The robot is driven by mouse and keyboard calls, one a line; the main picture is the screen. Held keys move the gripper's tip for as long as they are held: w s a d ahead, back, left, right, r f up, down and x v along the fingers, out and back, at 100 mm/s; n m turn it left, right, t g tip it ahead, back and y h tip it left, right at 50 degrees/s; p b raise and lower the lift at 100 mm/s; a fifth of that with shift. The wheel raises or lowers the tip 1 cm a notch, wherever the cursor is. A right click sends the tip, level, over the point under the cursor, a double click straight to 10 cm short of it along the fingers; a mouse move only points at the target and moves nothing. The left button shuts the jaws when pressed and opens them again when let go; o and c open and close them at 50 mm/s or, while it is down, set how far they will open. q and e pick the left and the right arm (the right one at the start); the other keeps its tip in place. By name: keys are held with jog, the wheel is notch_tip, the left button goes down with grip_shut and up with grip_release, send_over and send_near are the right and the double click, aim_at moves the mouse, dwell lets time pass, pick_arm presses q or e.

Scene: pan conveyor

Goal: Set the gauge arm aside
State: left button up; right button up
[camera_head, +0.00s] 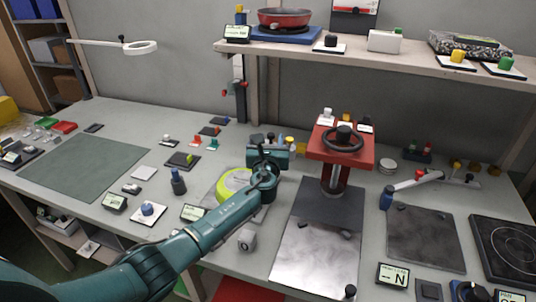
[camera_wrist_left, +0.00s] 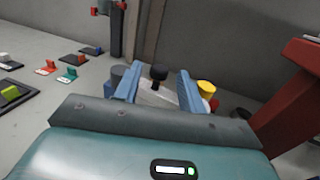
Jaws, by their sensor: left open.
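My left gripper (camera_head: 268,148) is over the middle of the bench, left of the red press. In the left wrist view its two blue fingers (camera_wrist_left: 160,88) stand apart. A pale bar (camera_wrist_left: 158,96) with a black knob (camera_wrist_left: 158,73) shows between and beyond them; I cannot tell whether they touch it. It may be the gauge arm, but its full shape is hidden. Another jointed arm, white and red (camera_head: 418,181) with a blue post (camera_head: 387,198), lies at the right of the bench. My right gripper is not in view.
The red press (camera_head: 340,150) with a black handwheel stands right of my gripper. A lime green round piece (camera_head: 230,184) lies beside my forearm. A shelf (camera_head: 400,66) overhangs the back. The green mat (camera_head: 85,165) at left is clear.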

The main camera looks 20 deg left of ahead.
pick_arm(q)
jog(key=v, duration=1)
jog(key=shift+p, duration=0.45)
